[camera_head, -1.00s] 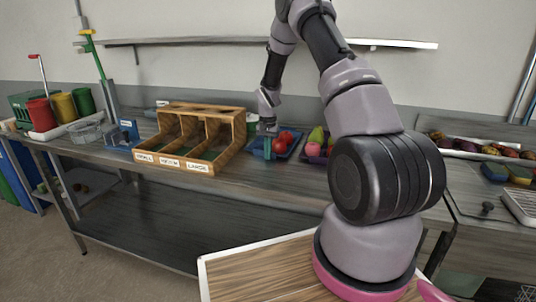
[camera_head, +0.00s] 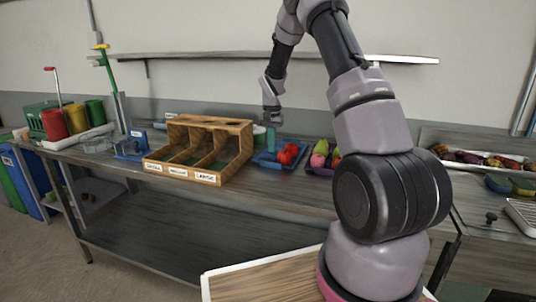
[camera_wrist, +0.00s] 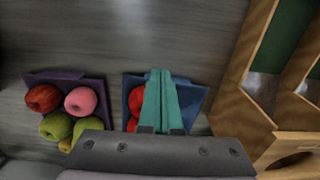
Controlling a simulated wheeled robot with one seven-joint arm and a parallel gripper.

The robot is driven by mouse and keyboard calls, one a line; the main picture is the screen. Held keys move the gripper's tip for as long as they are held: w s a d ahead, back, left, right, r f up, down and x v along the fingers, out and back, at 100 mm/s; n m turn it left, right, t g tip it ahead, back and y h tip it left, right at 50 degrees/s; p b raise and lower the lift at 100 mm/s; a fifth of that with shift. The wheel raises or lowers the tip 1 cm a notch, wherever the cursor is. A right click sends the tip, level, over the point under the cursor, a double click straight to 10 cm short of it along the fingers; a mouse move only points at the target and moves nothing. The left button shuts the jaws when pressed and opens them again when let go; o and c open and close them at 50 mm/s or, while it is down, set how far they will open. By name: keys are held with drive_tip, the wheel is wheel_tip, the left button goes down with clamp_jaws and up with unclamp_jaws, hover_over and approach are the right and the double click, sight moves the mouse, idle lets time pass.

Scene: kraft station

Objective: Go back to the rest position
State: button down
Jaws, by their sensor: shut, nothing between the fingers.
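My arm reaches over the workbench, and my gripper (camera_head: 270,138) hangs above the blue tray (camera_head: 264,161). In the wrist view its two teal fingers (camera_wrist: 160,98) are together with nothing between them. They cover part of the blue tray (camera_wrist: 188,93) below. Red fruit (camera_head: 289,153) lies in that tray and shows partly behind the fingers in the wrist view. The gripper is just right of the wooden sorting box.
The wooden box (camera_head: 209,121) has labelled compartments. A purple tray (camera_wrist: 65,82) holds apples and green fruit. A wall shelf (camera_head: 190,54) runs behind. A white tray of produce (camera_head: 487,156) is at the right. Red, yellow and green containers (camera_head: 76,118) stand at the far left.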

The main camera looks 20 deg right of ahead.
drive_tip(key=s+a+r+t, duration=0.1)
drive_tip(key=s+r, duration=0.3)
drive_tip(key=r, duration=0.4)
drive_tip(key=s+a+r+n+t, duration=0.1)
drive_tip(key=s+r, duration=0.4)
drive_tip(key=r, duration=0.2)
drive_tip(key=s+a+r+t, duration=0.1)
drive_tip(key=s+r, duration=0.3)
drive_tip(key=r, duration=0.4)
drive_tip(key=s+a+r+n+t+y, duration=0.1)
drive_tip(key=s+r+t, duration=0.1)
drive_tip(key=s, duration=0.9)
drive_tip(key=s+a+r+n+t+y, duration=0.1)
drive_tip(key=s+r, duration=0.3)
drive_tip(key=s, duration=0.7)
drive_tip(key=shift+a+r+t, duration=0.25)
drive_tip(key=shift+r+t, duration=0.1)
drive_tip(key=shift+t, duration=0.25)
drive_tip(key=shift+s, duration=0.1)
